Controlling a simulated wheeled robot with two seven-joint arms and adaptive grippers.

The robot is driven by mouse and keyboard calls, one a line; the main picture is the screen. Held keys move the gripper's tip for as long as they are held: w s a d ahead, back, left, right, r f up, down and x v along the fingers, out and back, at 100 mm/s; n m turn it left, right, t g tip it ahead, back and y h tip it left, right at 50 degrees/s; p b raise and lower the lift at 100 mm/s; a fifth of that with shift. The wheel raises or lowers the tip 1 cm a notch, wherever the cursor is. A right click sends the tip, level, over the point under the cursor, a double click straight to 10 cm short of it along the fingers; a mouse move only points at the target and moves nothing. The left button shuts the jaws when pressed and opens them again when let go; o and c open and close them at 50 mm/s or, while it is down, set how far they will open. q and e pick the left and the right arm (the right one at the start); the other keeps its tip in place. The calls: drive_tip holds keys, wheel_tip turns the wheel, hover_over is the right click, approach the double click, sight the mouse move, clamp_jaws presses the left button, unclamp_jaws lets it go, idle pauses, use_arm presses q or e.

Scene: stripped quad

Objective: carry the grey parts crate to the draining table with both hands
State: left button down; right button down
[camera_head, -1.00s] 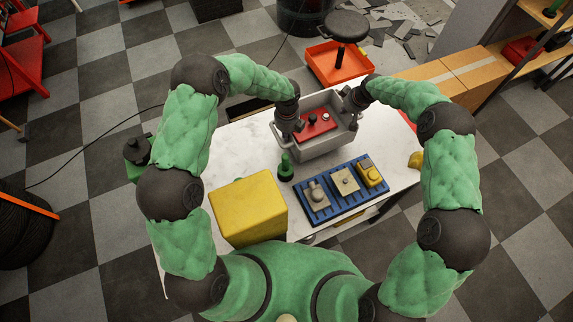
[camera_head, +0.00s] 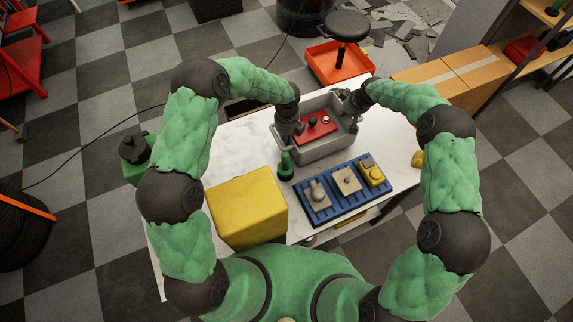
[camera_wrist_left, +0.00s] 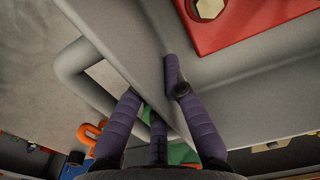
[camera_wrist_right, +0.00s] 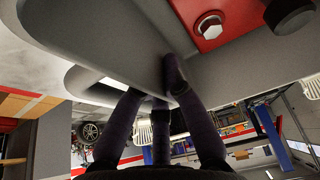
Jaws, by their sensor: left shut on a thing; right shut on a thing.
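The grey parts crate (camera_head: 318,149) is over the far part of a white-topped table (camera_head: 238,150). A red plate (camera_head: 316,131) with bolts and dark knobs lies in it. My left gripper (camera_head: 292,127) is shut on the crate's left wall; its fingers straddle the rim beside a handle loop in the left wrist view (camera_wrist_left: 155,88). My right gripper (camera_head: 351,104) is shut on the right wall, also beside a handle in the right wrist view (camera_wrist_right: 152,82). The crate looks roughly level. Whether its bottom touches the table, I cannot tell. No table is clearly identifiable as the draining table.
Close to the crate stand a green bottle (camera_head: 285,166), a blue tray (camera_head: 332,213) of parts and a yellow box (camera_head: 247,208). Beyond the table are an orange tray (camera_head: 325,65), a stool (camera_head: 346,26) and cardboard boxes (camera_head: 436,76). Checkered floor is open at left.

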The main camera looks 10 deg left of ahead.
use_arm(q)
drive_tip(key=shift+f+b, duration=0.65)
use_arm(e)
drive_tip(key=shift+w+d+f, duration=0.15)
drive_tip(key=shift+w+f, duration=0.2)
use_arm(q)
drive_tip(key=c, duration=1.7)
unclamp_jaws()
drive_tip(key=shift+s+f, duration=0.1)
drive_tip(key=shift+f, duration=0.1)
use_arm(e)
drive_tip(key=c, duration=1.7)
unclamp_jaws()
drive_tip(key=shift+s+f, duration=0.2)
drive_tip(key=shift+f, duration=0.1)
use_arm(q)
drive_tip(key=o, duration=0.4)
drive_tip(key=shift+r, duration=0.1)
drive_tip(key=shift+c, duration=0.2)
use_arm(e)
drive_tip(key=o, duration=0.4)
drive_tip(key=shift+c, duration=0.2)
use_arm(q)
drive_tip(key=shift+s, duration=0.1)
use_arm(e)
drive_tip(key=shift+s+r, duration=0.1)
drive_tip(key=shift+s, duration=0.05)
